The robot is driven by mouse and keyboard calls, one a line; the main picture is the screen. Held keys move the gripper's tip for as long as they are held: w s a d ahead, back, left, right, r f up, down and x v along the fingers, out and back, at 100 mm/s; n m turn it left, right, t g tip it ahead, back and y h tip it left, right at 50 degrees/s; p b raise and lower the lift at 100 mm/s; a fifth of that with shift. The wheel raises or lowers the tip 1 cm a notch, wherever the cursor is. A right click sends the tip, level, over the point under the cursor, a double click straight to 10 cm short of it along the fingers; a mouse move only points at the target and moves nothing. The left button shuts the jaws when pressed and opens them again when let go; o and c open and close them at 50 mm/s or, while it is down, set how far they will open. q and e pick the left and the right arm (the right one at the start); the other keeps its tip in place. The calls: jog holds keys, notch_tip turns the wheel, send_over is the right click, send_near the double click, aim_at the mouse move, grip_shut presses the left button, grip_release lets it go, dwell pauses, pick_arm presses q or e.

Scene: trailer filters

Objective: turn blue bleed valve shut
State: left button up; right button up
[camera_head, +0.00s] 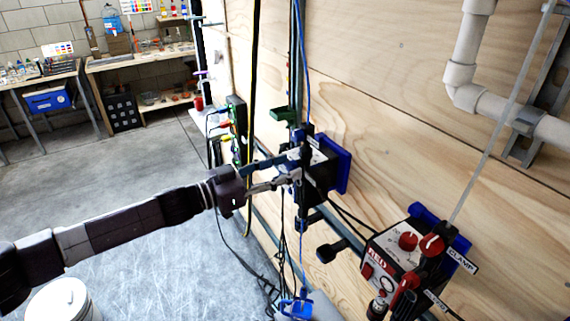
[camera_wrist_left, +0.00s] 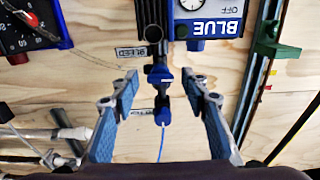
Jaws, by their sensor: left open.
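In the left wrist view the blue bleed valve (camera_wrist_left: 160,76) shows as a small blue handle on a dark pipe, beside a label that seems to read BLEED. A second blue fitting (camera_wrist_left: 162,115) with a thin blue line sits below it in the picture. My left gripper (camera_wrist_left: 161,84) is open, with one finger on each side of the valve and visible gaps to both. In the head view my left gripper (camera_head: 292,172) reaches the dark unit with blue parts on the wall; the valve is hard to make out there. My right gripper is not in view.
A box marked BLUE (camera_wrist_left: 208,18) is close by in the wrist view. A box marked RED (camera_head: 385,262) with red knobs is on the plywood wall at lower right. Cables hang below the blue unit. A white bucket (camera_head: 62,300) stands at lower left; the floor behind is clear.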

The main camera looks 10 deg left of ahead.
pick_arm(q)
jog(key=shift+w+d, duration=0.2)
jog(key=shift+w, duration=0.05)
jog(key=shift+c, duration=0.4)
grip_shut()
jog(key=shift+m+p, duration=0.4)
jog(key=shift+m, duration=1.1)
jog(key=shift+o, duration=0.4)
grip_release()
jog(key=shift+s, duration=0.1)
